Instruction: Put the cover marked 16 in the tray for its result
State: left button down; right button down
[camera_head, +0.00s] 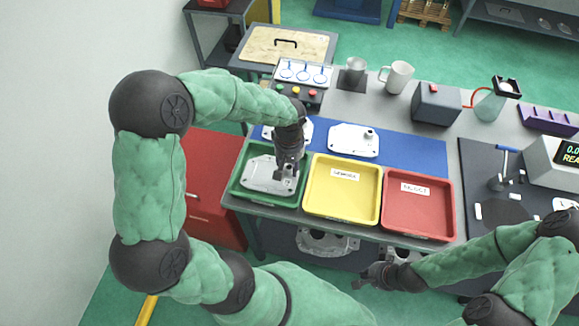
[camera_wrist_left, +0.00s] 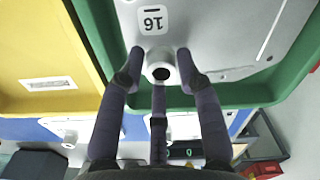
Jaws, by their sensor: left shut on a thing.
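The cover marked 16 (camera_wrist_left: 220,30) is a pale grey metal plate with a round boss; its label reads 16 in the left wrist view. In the head view the cover (camera_head: 262,178) lies within the green tray (camera_head: 238,186), at the left of the row of trays. My left gripper (camera_head: 287,174) points down over it, its fingers closed around the boss (camera_wrist_left: 160,70). The yellow tray (camera_head: 343,203) and red tray (camera_head: 418,215) are empty; their labels are too small to read surely. My right gripper (camera_head: 378,275) hangs in front of the bench, empty, its finger opening unclear.
Behind the trays, one cover (camera_head: 345,143) lies on the blue mat (camera_head: 420,155), another (camera_head: 303,127) is partly behind my left gripper. A lamp panel (camera_head: 303,75), mug (camera_head: 397,77) and grey box (camera_head: 437,103) stand further back. Castings (camera_head: 325,241) sit below the bench top.

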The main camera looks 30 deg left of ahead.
pick_arm(q)
jog(key=shift+f, duration=0.2)
jog(key=shift+f, duration=0.1)
jog(key=c, duration=0.9)
grip_release()
jog(key=shift+o, duration=0.2)
jog(key=shift+r, duration=0.2)
notch_tip(320, 180, up, 12)
jog(key=p, duration=0.3)
jog(key=shift+p, duration=0.3)
